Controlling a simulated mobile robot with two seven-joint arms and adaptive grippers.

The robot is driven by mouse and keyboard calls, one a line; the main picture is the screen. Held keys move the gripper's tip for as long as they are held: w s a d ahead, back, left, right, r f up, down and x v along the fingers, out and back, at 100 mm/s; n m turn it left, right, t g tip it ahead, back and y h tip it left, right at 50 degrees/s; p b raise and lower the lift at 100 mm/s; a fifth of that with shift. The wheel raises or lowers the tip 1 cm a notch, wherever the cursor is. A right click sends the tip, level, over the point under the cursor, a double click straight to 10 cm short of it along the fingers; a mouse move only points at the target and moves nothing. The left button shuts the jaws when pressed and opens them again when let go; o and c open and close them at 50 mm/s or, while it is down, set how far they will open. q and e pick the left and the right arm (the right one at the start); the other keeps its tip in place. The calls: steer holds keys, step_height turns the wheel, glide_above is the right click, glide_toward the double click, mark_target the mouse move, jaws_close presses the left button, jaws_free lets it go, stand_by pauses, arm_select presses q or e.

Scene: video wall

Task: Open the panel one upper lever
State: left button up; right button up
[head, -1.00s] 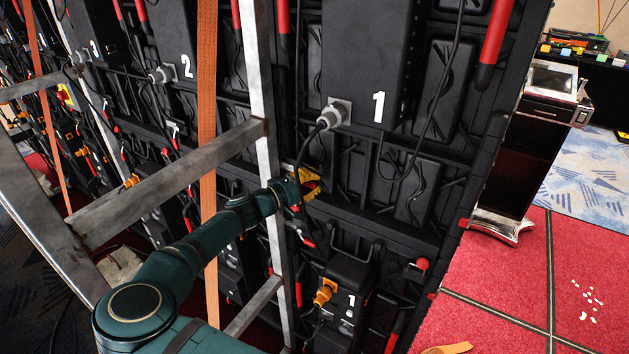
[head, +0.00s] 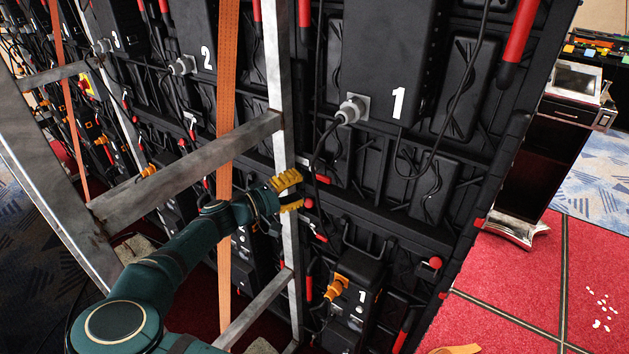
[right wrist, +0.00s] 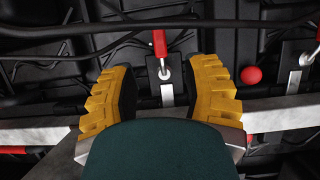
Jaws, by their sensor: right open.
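Panel one is the black panel with a box marked 1 (head: 385,60) on the back of the video wall. My right gripper (head: 291,191) has yellow fingers, spread apart and empty, beside the upright metal post and left of the panel's middle. In the right wrist view my right gripper (right wrist: 163,88) is open, and a lever with a red handle (right wrist: 160,43) and metal latch shows beyond and between its fingertips. I see no contact with it. I cannot tell for sure which lever of the panel this is. My left gripper is not in view.
A metal frame's upright post (head: 279,90) and crossbar (head: 185,165) stand close to my right arm. An orange strap (head: 226,100) hangs beside them. A lower box with an orange plug (head: 337,288) is below.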

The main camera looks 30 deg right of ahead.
steer(key=shift+a, duration=1.4)
